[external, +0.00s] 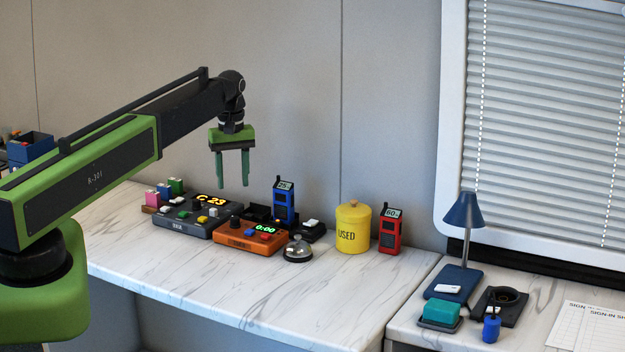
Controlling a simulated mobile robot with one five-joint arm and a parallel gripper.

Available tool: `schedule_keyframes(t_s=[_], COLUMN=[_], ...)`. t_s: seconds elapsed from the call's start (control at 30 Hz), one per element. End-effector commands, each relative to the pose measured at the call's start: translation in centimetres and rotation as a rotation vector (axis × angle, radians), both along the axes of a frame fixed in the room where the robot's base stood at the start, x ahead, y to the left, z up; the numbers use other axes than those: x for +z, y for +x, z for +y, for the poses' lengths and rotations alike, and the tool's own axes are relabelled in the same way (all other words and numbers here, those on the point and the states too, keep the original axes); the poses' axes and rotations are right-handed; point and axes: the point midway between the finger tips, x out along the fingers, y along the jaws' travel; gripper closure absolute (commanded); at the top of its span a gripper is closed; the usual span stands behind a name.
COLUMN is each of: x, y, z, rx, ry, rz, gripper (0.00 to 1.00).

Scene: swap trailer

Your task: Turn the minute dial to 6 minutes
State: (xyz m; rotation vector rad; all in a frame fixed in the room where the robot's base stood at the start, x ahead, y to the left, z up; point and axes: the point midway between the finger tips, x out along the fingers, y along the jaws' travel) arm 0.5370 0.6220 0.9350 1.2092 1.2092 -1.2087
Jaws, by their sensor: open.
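An orange timer box (250,238) sits on the marble-patterned counter, its green display (265,228) reading 0:00. A dark knob (235,221), which looks like the dial, is at its upper left; its markings are too small to read. Blue and red buttons are on its top. My gripper (232,187) is open and empty, pointing down with its two green fingers apart. In the picture it shows above the timer and the dark box behind it, clear of both.
A dark control box (190,220) reading C 23 stands left of the timer. A silver bell (298,250), yellow USED canister (353,232), blue radio (284,203) and red radio (390,231) stand nearby. The counter's front is clear.

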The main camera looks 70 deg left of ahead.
Motion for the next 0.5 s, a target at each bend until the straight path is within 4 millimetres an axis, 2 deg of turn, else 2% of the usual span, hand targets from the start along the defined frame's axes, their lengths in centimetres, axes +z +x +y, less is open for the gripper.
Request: schedule_keyframes(t_s=[0.03,0.3,0.5], x=[-2.2,-7.7,-10.1], y=[0.0,0.0,0.0], z=[0.0,0.0,0.0], rx=[0.0,0.0,0.0], ry=[0.0,0.0,0.0], rz=[0.0,0.0,0.0], gripper=[0.53,0.53,0.53])
